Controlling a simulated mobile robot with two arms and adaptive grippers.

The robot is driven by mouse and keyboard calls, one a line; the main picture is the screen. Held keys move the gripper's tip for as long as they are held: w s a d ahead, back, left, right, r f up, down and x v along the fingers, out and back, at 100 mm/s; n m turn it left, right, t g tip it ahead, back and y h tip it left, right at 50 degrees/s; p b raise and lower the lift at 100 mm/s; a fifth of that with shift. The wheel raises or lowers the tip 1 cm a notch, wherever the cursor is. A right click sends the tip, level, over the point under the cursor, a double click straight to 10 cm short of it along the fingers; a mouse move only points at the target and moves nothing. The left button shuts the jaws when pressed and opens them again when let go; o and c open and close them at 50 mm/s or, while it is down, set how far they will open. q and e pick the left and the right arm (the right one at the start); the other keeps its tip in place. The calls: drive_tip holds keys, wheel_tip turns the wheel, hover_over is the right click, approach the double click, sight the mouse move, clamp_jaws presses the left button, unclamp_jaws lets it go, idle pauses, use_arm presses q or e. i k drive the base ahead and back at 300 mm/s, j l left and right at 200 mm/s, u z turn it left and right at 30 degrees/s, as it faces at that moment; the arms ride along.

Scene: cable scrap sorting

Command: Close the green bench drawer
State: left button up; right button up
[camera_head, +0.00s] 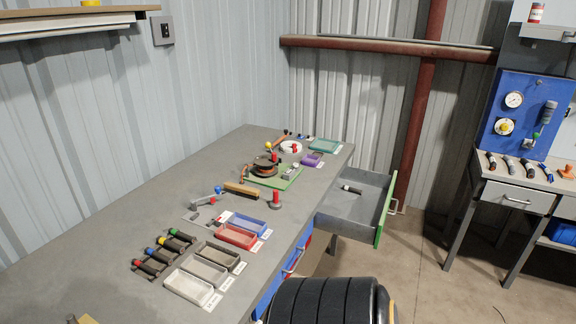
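The green bench drawer (384,210) is pulled out from the right side of the grey workbench. Its front is green with a pale handle (395,207) on the outer face. Its grey tray is open to view, and a small dark and white item (352,190) lies inside. Neither of my grippers shows in this view.
The grey bench (110,215) holds several small trays, tools and a spool on a green board (273,176). A blue drawer (290,270) sits nearer, its front showing. A black ribbed cylinder (325,300) stands at the bottom. Concrete floor is free right of the drawer.

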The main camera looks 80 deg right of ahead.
sight(344, 214)
drive_tip(key=k+j+z, duration=0.1)
drive_tip(key=k+z, duration=0.6)
drive_tip(key=z, duration=2.05)
drive_tip(key=i+z, duration=0.1)
drive_tip(key=i+l+u, duration=0.15)
drive_tip(key=i, duration=0.25)
drive_tip(key=i+l+u, duration=0.1)
drive_tip(key=i, duration=0.35)
drive_tip(key=i+l+u, duration=0.15)
drive_tip(key=i, duration=0.25)
drive_tip(key=l, duration=0.05)
